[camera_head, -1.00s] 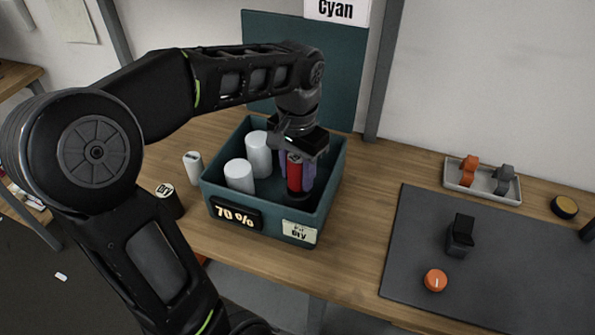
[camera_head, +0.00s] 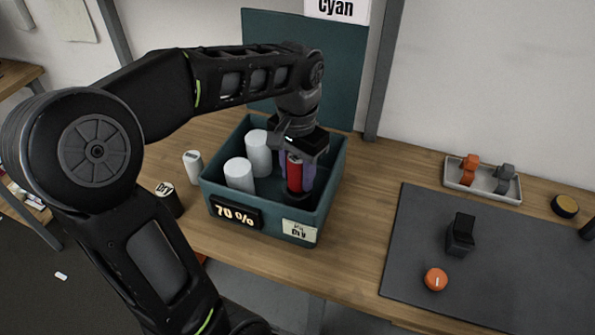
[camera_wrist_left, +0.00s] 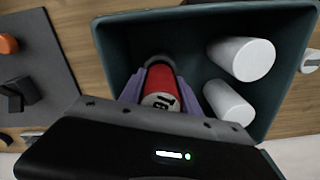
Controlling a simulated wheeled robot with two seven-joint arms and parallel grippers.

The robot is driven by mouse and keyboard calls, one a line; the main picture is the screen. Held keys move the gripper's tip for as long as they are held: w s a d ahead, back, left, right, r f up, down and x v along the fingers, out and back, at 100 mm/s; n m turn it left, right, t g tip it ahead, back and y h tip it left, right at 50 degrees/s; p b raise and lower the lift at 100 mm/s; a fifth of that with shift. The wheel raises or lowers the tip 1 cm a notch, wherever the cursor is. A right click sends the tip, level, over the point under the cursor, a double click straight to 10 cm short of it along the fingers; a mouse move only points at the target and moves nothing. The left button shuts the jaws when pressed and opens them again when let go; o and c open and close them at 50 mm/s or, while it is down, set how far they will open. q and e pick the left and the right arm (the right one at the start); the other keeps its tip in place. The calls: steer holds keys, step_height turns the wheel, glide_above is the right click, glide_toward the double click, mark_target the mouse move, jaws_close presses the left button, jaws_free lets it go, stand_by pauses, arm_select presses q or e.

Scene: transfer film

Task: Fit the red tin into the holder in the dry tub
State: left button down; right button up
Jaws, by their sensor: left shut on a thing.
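The red tin (camera_head: 294,174) stands upright inside the teal tub (camera_head: 209,198), at its right side. It also shows in the left wrist view (camera_wrist_left: 163,78), with a pale label on its top. My left gripper (camera_head: 297,168) reaches down into the tub and is shut on the red tin, with a purple finger on either side. A dark round base, which looks like the holder (camera_head: 296,196), shows at the tin's foot; I cannot tell whether the tin is fully seated in it. The tub's front carries a "70 %" display and a "Dry" label. My right gripper is not in view.
Two white cylinders (camera_head: 239,176) (camera_head: 258,153) stand in the tub left of the tin. A small white canister (camera_head: 193,168) and a dark "Dry" canister (camera_head: 168,201) stand outside, left. A grey mat (camera_head: 420,250) and a tray (camera_head: 455,184) lie right.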

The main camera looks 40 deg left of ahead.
mark_target(294, 162)
arm_select(q)
steer(key=shift+f+b, duration=0.75)
steer(key=shift+f, duration=0.25)
steer(key=c, duration=0.8)
jaws_free()
steer(key=shift+r, duration=0.45)
step_height(294, 162, up, 7)
steer(key=shift+r+p, duration=0.1)
steer(key=shift+p, duration=0.35)
